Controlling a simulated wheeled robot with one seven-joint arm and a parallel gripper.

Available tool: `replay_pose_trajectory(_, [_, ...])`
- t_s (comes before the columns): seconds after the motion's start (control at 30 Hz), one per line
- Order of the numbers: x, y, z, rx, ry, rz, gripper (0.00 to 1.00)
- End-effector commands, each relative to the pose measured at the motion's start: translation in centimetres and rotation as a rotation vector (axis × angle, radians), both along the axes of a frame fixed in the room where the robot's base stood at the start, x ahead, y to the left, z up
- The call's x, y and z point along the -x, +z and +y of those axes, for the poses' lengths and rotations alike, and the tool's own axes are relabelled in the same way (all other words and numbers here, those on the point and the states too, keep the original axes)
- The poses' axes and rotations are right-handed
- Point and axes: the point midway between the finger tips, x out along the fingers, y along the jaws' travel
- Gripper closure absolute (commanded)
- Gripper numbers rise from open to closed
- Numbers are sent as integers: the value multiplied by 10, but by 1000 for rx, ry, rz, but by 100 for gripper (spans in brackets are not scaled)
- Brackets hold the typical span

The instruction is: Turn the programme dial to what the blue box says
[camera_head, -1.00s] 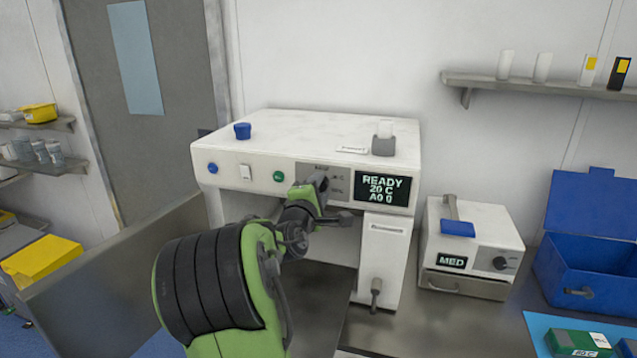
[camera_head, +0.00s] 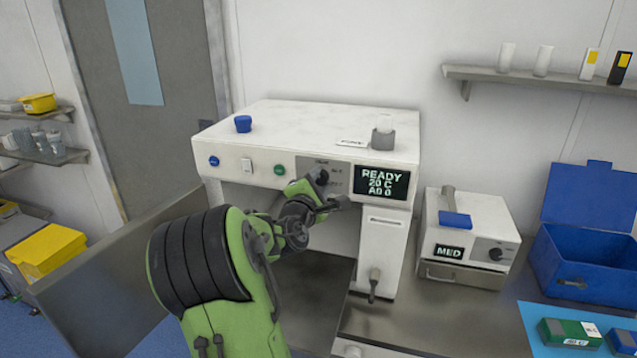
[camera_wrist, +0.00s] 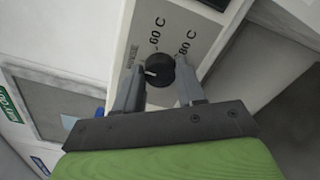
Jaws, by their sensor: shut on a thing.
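The programme dial (camera_wrist: 160,68) is a round black knob on the machine's grey panel, with a white mark toward its left side in the wrist view. The printed labels 60 C and 80 C lie above and right of it there. My gripper (camera_wrist: 158,82) is shut on the dial, one finger on each side. In the head view my gripper (camera_head: 320,182) hides most of the dial. The machine's display (camera_head: 382,182) reads READY, 20 C and a third line like A0 0. A small blue box (camera_head: 624,344) is cut off at the lower right; its writing is unreadable.
A green box (camera_head: 568,333) with an unclear temperature label lies beside the blue box on a light blue mat (camera_head: 530,322). A white device (camera_head: 470,228) showing MED and an open blue case (camera_head: 590,255) stand right of the machine. A lever (camera_head: 374,284) sticks out below the display.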

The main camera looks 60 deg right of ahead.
Motion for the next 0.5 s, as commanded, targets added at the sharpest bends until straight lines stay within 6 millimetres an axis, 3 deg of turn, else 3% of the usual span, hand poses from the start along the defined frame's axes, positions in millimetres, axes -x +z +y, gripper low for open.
replay_pose_trajectory(0.07, [0,-1,0,-2,0,1,92])
replay_pose_trajectory(0.1, [0,-1,0,-2,0,1,57])
replay_pose_trajectory(0.23, [0,-1,0,-2,0,1,37])
replay_pose_trajectory(0.5, [0,0,1,-1,-1,0,36])
